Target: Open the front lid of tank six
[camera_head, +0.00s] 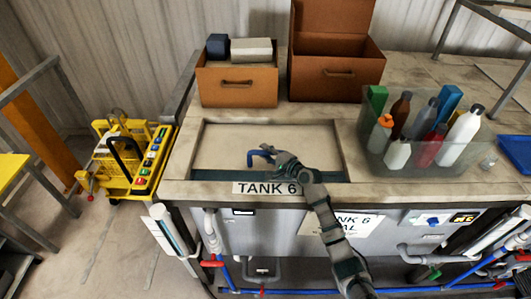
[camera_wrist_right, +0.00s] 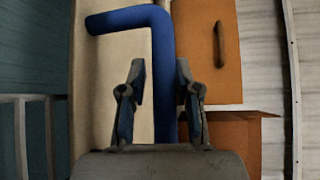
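Tank six has a "TANK 6" label (camera_head: 267,188) on its front edge. Behind the label is a flat beige lid panel (camera_head: 225,145) set in a frame, with a dark teal strip (camera_head: 212,175) along its front. A bent blue handle (camera_head: 254,158) stands at the panel; it also shows in the wrist view (camera_wrist_right: 165,60). My right gripper (camera_head: 275,156) is at this handle. In the wrist view its two fingers (camera_wrist_right: 160,75) stand apart on either side of the blue bar, with a gap on the left side. My left gripper is not in view.
Two brown boxes (camera_head: 237,88) (camera_head: 333,80) stand behind the panel. A clear bin (camera_head: 385,155) of several bottles is to its right. A yellow cart (camera_head: 125,160) stands on the floor at left. Pipes (camera_head: 350,291) run below the tank front.

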